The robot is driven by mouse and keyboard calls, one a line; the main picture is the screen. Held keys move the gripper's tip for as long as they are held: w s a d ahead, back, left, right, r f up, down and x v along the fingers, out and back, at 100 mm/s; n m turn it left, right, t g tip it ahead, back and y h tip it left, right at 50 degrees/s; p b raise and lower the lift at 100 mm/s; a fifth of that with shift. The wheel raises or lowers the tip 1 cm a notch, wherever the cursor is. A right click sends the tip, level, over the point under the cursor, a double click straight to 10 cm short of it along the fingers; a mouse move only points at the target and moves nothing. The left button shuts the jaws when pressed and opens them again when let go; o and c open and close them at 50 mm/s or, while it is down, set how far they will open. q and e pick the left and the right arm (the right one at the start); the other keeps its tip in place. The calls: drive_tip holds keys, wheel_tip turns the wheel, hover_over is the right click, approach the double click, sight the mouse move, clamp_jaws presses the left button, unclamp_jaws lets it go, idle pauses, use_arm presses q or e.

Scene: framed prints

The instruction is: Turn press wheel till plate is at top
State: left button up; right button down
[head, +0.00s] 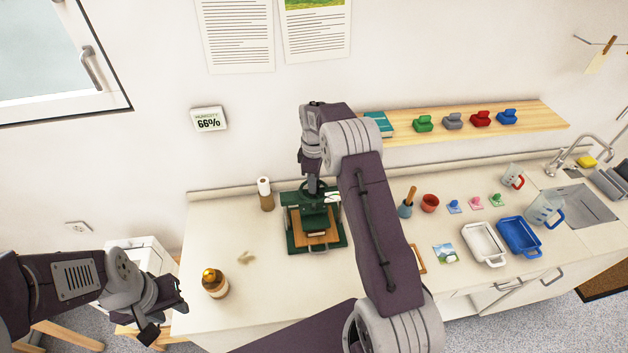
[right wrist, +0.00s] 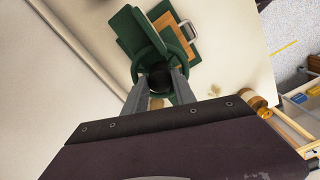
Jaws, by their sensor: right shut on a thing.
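The dark green press (head: 333,235) stands on the counter, with a wooden board (head: 318,240) on its bed. Its green wheel shows in the right wrist view (right wrist: 136,60), and a dark round part (right wrist: 158,82) of the wheel lies between my right fingers. My right gripper (head: 316,190) is shut on the wheel from above; in the head view my arm partly hides it. The plate is mostly hidden under the upper frame, and I cannot tell its exact height. My left gripper (head: 166,318) is open and empty, off the counter's front left corner.
White tray (head: 484,242) and blue tray (head: 519,237) lie at right. A wooden shelf (head: 455,127) hangs above. The counter left of the press is mostly clear.

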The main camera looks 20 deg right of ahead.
drive_tip(key=shift+n, duration=0.7)
drive_tip(key=c, duration=1)
unclamp_jaws()
drive_tip(key=shift+r, duration=0.25)
wheel_tip(320, 180, up, 9)
drive_tip(key=shift+f+b, duration=0.15)
drive_tip(key=shift+b, duration=0.95)
